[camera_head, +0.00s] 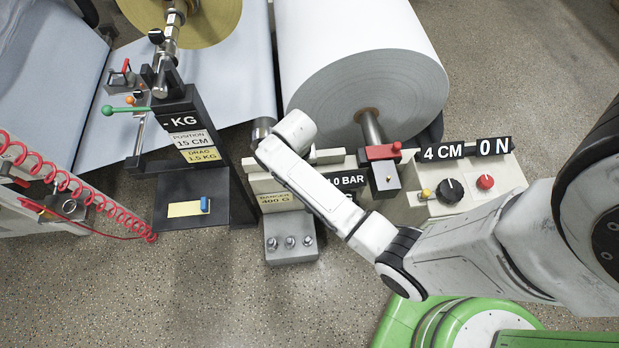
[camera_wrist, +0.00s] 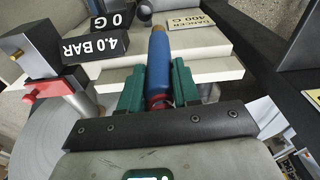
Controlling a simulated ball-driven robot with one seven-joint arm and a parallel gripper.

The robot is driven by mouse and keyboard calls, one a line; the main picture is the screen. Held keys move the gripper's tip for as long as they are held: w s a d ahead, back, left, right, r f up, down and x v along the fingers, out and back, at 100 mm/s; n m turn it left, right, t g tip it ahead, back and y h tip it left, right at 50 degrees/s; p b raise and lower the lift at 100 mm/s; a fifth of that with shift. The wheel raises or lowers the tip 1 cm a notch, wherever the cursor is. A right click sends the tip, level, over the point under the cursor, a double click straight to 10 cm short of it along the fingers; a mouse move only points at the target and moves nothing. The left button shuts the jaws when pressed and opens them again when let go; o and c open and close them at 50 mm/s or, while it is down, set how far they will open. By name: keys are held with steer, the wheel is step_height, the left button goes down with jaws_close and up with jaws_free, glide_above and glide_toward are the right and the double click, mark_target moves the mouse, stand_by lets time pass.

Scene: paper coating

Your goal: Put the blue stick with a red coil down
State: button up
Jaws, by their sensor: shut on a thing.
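In the wrist view, the blue stick (camera_wrist: 160,52) stands between my gripper's green fingers (camera_wrist: 158,72). The fingers are shut on it. Its far end has a tan tip, and red (camera_wrist: 160,102), perhaps part of the coil, shows at its near end between the fingers. The stick is over a pale stepped block (camera_wrist: 205,70); I cannot tell whether it touches it. In the head view my arm hides the gripper and the stick.
Signs reading 4.0 BAR (camera_wrist: 95,46) and DANCER 400 G (camera_wrist: 191,21) are close by. A black shelf (camera_head: 175,190) holds a yellow note and a small blue item (camera_head: 205,204). A grey block with knobs (camera_head: 290,257), a large paper roll (camera_head: 365,85) and a red coiled hose (camera_head: 75,185) surround the area.

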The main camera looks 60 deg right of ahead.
steer(key=s+d+f+m+b, duration=0.1)
steer(key=f+b, duration=0.3)
steer(key=f, duration=0.7)
steer(key=s+d+f+m+b, duration=0.1)
steer(key=f+b, duration=0.4)
steer(key=f, duration=0.5)
steer(key=shift+s+d+f, duration=0.25)
steer(key=shift+d+f, duration=0.15)
steer(key=shift+d, duration=0.25)
steer(key=shift+f+b, duration=0.1)
steer(key=shift+b, duration=0.2)
steer(key=o, duration=0.6)
steer(key=shift+f, duration=0.1)
steer(key=shift+o, duration=0.8)
